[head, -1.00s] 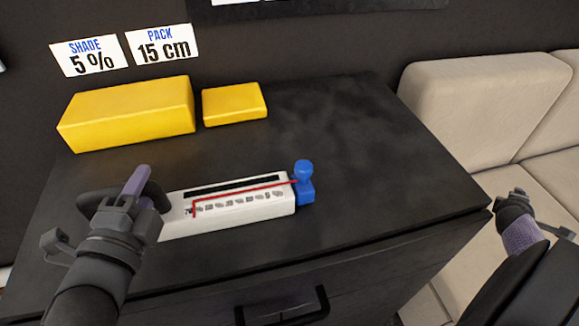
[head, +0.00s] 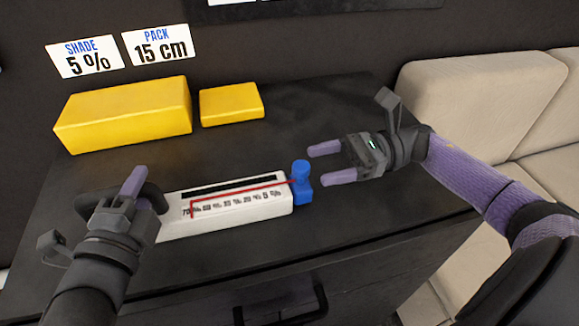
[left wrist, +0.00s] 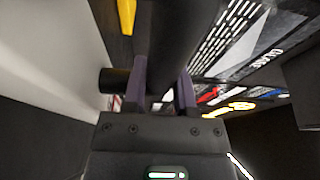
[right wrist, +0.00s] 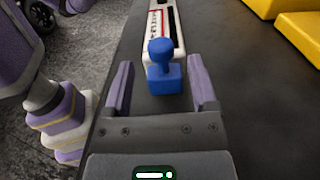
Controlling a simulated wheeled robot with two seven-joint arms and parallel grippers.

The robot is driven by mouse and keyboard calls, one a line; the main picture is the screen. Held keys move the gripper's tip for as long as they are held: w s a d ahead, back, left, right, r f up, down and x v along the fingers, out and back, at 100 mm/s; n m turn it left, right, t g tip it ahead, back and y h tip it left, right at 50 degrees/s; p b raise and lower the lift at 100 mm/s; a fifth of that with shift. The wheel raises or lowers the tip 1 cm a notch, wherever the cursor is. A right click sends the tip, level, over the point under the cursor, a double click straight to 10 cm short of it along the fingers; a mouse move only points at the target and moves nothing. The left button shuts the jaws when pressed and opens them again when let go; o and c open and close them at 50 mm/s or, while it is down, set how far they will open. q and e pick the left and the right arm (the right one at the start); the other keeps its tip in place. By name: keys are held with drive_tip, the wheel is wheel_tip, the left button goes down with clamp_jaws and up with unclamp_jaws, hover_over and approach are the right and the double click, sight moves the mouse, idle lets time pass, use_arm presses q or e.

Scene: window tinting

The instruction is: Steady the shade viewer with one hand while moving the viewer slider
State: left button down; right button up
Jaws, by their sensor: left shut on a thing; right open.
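The white shade viewer (head: 232,214) lies on the dark cabinet top, with a black slot and a printed percent scale running from 70 to 5 %. Its blue slider knob (head: 302,180) is at the right end, by the 5 % mark, with a red line running left from it. My left gripper (head: 130,190) is shut on the viewer's dark handle (head: 150,194) at its left end. My right gripper (head: 332,164) is open, just right of the knob and apart from it. In the right wrist view the blue knob (right wrist: 164,68) stands ahead between the open fingers.
A large yellow box (head: 122,116) and a small yellow box (head: 232,104) sit at the back of the cabinet top (head: 340,110). Signs on the wall read SHADE 5 % (head: 85,58) and PACK 15 cm (head: 158,44). A beige sofa (head: 480,90) stands at the right.

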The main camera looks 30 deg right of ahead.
sight(301, 180)
drive_tip(key=x, duration=0.6)
drive_tip(key=shift+a, duration=0.15)
clamp_jaws()
idle(1.1)
